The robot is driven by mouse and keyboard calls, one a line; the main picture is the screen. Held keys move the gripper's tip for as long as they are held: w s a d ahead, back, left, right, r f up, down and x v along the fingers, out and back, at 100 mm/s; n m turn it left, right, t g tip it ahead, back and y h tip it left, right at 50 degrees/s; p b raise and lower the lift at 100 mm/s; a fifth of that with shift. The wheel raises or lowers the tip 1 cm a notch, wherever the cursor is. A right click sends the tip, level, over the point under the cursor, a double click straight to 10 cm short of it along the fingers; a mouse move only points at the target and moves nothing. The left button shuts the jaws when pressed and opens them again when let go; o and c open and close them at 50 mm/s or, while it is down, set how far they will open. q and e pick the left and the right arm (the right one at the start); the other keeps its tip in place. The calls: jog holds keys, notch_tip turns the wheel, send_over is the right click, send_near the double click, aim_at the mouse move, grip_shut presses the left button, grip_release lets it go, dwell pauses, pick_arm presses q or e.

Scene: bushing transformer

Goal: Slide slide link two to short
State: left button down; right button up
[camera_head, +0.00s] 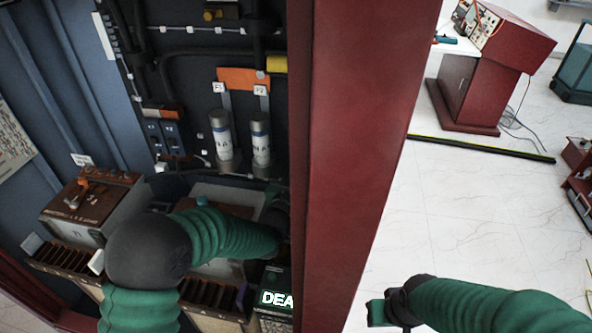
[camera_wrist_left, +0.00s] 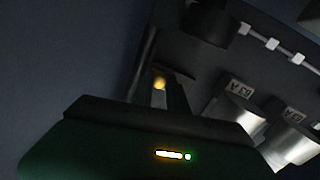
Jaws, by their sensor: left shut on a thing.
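My left arm reaches into the open cabinet in the head view, and its hand end runs out of sight behind the red post. In the left wrist view my left gripper (camera_wrist_left: 160,88) is shut on a small brass-coloured piece (camera_wrist_left: 160,83) close to a dark panel. Most of this piece is hidden by the fingers, and I cannot tell whether it is slide link two. No slide link is clearly readable in the head view. My right gripper (camera_head: 386,308) hangs outside the cabinet, right of the post; its opening is unclear.
The red cabinet post (camera_head: 352,150) stands between my arms. Two grey cylinders (camera_head: 261,143) hang inside, left of it. In the wrist view, a metal cylinder (camera_wrist_left: 243,113) labelled 63 A sits right of the left gripper. The floor (camera_head: 470,215) on the right is mostly clear.

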pick_arm(q)
jog(key=shift+d, duration=0.15)
jog(key=c, duration=1.5)
grip_release()
jog(key=shift+c, duration=0.2)
jog(key=shift+o, duration=1.1)
jog(key=shift+d, duration=0.15)
jog(key=v, duration=1.6)
jog(key=shift+s+a, duration=0.2)
jog(key=shift+s, duration=0.15)
jog(key=shift+f, duration=0.1)
